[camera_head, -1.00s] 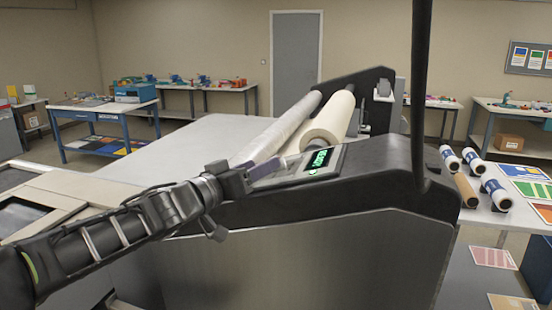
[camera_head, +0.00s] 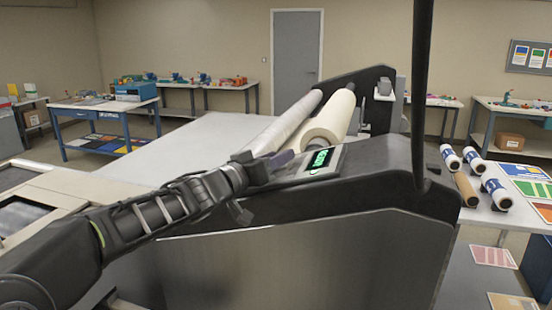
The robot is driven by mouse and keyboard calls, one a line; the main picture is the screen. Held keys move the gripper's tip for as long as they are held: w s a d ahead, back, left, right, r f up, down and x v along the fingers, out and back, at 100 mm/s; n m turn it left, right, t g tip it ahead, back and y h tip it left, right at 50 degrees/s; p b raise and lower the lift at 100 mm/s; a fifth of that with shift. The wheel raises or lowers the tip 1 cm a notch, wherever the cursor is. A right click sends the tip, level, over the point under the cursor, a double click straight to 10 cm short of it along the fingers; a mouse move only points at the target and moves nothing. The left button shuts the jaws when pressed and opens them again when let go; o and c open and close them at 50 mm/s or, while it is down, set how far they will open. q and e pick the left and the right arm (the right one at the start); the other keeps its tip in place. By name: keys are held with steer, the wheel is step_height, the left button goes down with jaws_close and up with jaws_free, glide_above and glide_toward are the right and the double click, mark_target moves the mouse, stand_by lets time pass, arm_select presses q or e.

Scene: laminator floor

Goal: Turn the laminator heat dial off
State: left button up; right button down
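The laminator (camera_head: 300,255) is a large dark and grey machine that fills the middle of the head view. Its control panel (camera_head: 335,157) sits on the sloped top edge, with a lit green display (camera_head: 319,161). I cannot make out the heat dial; my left gripper and arm cover the left part of the panel. My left gripper (camera_head: 280,160) is at the left end of the panel, beside the display. Its fingers are small and partly hidden, so their opening and any contact cannot be told. My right gripper is not in view.
A cream roll (camera_head: 330,118) and a clear film roll (camera_head: 288,124) lie behind the panel. A black post (camera_head: 420,90) rises at the right of the machine. A side table with several rolls (camera_head: 494,192) stands at right. A blue workbench (camera_head: 105,125) is at far left.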

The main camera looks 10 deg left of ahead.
arm_select(q)
jaws_close()
stand_by(0.4)
